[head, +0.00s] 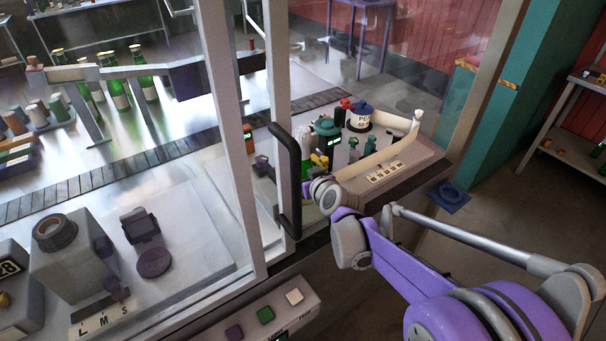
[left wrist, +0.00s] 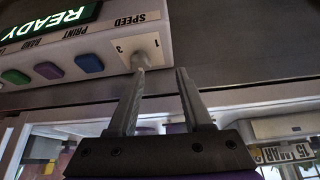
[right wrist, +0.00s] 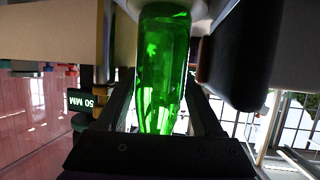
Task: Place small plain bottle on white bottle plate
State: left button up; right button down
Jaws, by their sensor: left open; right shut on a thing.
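A green glass bottle (right wrist: 160,65) fills the middle of the right wrist view, and no label shows on it. My right gripper (right wrist: 162,105) is shut on it, one finger on each side. My left gripper (left wrist: 161,72) is open and empty in the left wrist view, below a control panel (left wrist: 90,40) with a lit READY sign. I cannot pick out the white bottle plate with certainty.
The black handle (head: 286,180) and pale door frame posts stand close to my right wrist. More green bottles (head: 145,80) stand at the far left. A conveyor (head: 100,160) crosses the left.

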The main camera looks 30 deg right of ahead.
jog(key=shift+r, duration=0.1)
pick_arm(q)
jog(key=shift+f, duration=0.1)
pick_arm(e)
jog(key=shift+f, duration=0.2)
jog(key=shift+c, duration=1.5)
grip_release()
pick_arm(q)
jog(key=shift+r, duration=0.2)
pick_arm(e)
jog(key=shift+r, duration=0.3)
pick_arm(q)
jog(key=shift+w+r+p, duration=0.3)
jog(key=shift+r+p, duration=0.1)
jog(key=shift+r, duration=0.15)
jog(key=shift+w+r+p, duration=0.3)
jog(key=shift+r+p, duration=0.05)
jog(key=shift+r, duration=0.2)
pick_arm(e)
jog(key=v, duration=1.2)
jog(key=shift+f, duration=0.1)
